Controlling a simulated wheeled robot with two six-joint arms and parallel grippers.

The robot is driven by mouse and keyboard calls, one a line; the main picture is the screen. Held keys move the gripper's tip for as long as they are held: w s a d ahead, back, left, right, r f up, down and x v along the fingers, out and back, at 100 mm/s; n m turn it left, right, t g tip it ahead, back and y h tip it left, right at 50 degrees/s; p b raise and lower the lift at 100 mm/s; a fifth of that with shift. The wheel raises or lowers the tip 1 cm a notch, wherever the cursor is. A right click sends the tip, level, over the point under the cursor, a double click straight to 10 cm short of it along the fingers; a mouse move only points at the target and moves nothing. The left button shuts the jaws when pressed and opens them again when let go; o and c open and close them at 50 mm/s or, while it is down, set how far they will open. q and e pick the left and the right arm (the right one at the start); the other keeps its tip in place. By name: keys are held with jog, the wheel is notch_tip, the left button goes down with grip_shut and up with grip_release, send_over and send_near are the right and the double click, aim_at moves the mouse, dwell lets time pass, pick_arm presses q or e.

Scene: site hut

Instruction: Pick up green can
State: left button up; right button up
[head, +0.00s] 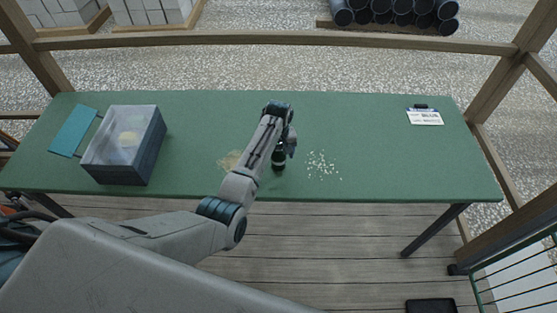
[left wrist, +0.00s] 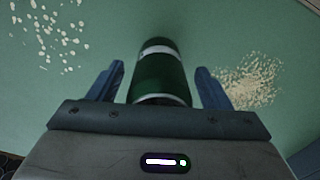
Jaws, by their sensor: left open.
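The green can (left wrist: 161,75), dark green with pale bands, stands on the green table. In the left wrist view it lies between the two fingers of my left gripper (left wrist: 161,82), with a gap visible on each side. The gripper is open. In the head view the can (head: 278,160) is near the table's front edge, partly hidden by my left gripper (head: 289,146) and arm. My right gripper is in neither view.
The green table (head: 370,160) has white crumbs (head: 323,165) right of the can and a tan patch of crumbs (head: 231,160) left of it. A lidded box (head: 122,165) and a teal sheet (head: 74,130) are at left. A badge (head: 424,117) lies at right.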

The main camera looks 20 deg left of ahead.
pick_arm(q)
jog(key=c, duration=1.1)
jog(key=shift+o, duration=0.2)
jog(key=shift+w+r, duration=0.1)
jog(key=shift+r, duration=0.1)
